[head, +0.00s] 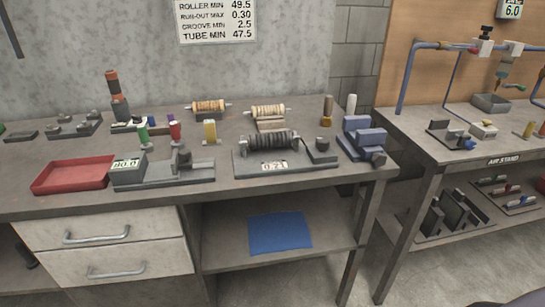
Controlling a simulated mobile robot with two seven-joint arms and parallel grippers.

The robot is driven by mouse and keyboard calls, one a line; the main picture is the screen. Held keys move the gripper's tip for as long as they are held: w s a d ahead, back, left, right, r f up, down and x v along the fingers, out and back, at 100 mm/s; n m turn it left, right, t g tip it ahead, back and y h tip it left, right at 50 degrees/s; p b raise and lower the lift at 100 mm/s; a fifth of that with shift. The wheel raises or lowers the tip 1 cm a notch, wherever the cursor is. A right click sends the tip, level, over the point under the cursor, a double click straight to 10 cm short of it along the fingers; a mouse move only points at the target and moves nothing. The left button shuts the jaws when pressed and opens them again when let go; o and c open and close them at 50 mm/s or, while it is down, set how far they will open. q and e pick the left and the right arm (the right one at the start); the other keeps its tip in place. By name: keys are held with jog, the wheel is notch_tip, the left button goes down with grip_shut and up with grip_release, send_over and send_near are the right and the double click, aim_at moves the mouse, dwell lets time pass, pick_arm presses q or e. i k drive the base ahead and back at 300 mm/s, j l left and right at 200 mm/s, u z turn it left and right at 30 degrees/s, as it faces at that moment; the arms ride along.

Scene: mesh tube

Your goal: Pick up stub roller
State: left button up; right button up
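I cannot tell for certain which object is the stub roller. Two short tan rollers with thin shaft ends lie near the back of the bench, a left one (208,106) and a right one (268,111), each on a low support. A longer dark grooved roller (268,143) sits in a grey fixture with a "0.21" display (275,166) in front of them. Neither of my grippers is in view.
The grey workbench (215,190) also holds a red tray (73,175), a gauge with a display (127,173), a blue-grey vise (363,138) and several small upright coloured cylinders. A blue cloth (279,233) lies on the shelf below. An air stand bench (420,130) is at right.

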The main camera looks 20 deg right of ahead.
aim_at(285, 139)
jog(key=i+l, duration=0.1)
jog(key=l, duration=0.35)
jog(key=i+l, duration=0.1)
jog(key=l, duration=0.35)
jog(key=i+l, duration=0.1)
jog(key=l, duration=0.4)
jog(key=l+u, duration=0.2)
jog(key=u, duration=0.15)
jog(key=i+l+u, duration=0.1)
jog(key=u, duration=0.3)
jog(key=k+l, duration=0.05)
jog(key=l, duration=0.05)
